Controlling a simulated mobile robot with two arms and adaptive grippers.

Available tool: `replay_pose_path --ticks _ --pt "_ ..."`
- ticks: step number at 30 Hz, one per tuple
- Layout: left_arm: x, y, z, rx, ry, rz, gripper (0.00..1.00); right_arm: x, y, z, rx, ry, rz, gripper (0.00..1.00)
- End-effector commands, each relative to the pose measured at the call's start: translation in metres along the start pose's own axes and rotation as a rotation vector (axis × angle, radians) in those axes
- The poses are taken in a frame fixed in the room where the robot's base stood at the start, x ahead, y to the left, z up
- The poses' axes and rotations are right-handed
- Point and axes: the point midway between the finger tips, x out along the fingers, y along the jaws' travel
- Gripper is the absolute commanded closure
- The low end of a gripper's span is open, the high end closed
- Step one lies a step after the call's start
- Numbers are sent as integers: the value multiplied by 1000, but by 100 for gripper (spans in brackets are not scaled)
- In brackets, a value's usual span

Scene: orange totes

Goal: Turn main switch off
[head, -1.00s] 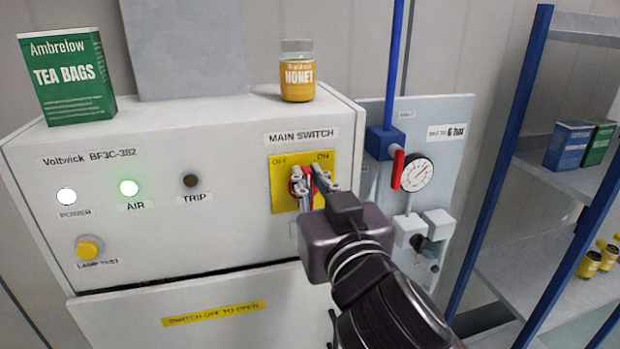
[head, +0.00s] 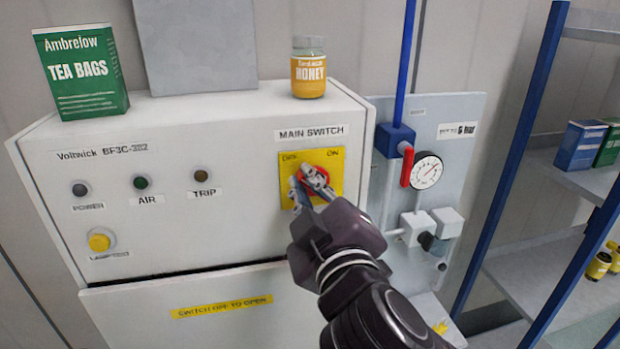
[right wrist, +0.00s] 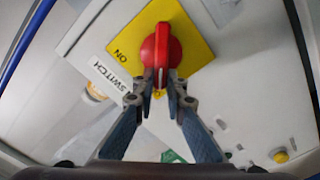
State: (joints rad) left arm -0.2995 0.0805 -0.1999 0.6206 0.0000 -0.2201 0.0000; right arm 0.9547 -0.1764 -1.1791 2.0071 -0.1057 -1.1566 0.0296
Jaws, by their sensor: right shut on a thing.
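The main switch is a red rotary knob (head: 321,174) on a yellow plate (head: 332,158) marked OFF at left and ON at right, under the MAIN SWITCH label. My right gripper (head: 306,187) is shut on the knob and partly hides it in the head view. In the right wrist view, both fingertips (right wrist: 160,92) close on the lower end of the red knob (right wrist: 161,48). ON shows to the left of the knob there. The POWER (head: 79,189), AIR (head: 141,182) and TRIP (head: 200,175) lamps are dark. My left gripper is not in view.
A tea box (head: 80,75) and a honey jar (head: 308,68) stand on the cabinet top. A gauge (head: 427,170) and red valve handle (head: 407,166) are on the panel to the right. A blue-framed shelf (head: 530,240) stands farther right.

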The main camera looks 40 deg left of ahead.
Motion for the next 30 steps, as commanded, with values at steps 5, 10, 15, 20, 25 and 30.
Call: replay_pose_path --ticks 5,10,15,20,25,30 --pt "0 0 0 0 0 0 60 0 -5 1 -171 -1 -1 100" --pt "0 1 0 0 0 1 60 0 -10 2 -331 -1 0 100" --pt "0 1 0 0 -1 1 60 0 -14 4 -478 -1 -1 100" --pt "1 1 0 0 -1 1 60 0 -18 6 -594 -1 -2 100" --pt "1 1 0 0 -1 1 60 0 -20 8 -684 -1 -2 100" --pt "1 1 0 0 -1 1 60 0 -21 9 -741 -1 -3 100"
